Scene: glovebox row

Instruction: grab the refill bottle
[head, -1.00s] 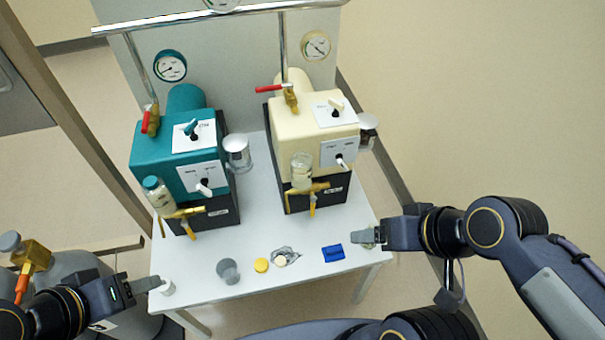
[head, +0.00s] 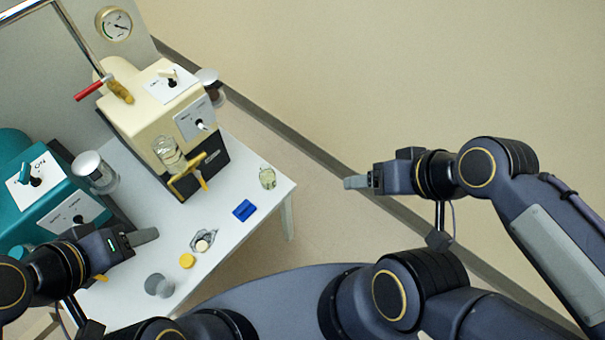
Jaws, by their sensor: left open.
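A small clear glass bottle with pale yellowish contents (head: 268,178), which I take to be the refill bottle, stands near the right corner of the white table. My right gripper (head: 355,182) is to the right of it, apart from it and past the table's edge. Its fingers overlap from this side, so I cannot tell whether they are open. My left gripper (head: 146,236) is open over the left part of the table, in front of the teal pump, far from the bottle. Its arm hides part of that pump.
The cream pump (head: 140,110) with a glass jar (head: 170,153) and the teal pump (head: 45,195) stand at the back. A blue block (head: 244,210), crumpled foil (head: 204,240), a yellow cap (head: 187,261) and a grey cup (head: 160,287) lie along the front. Floor is clear at right.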

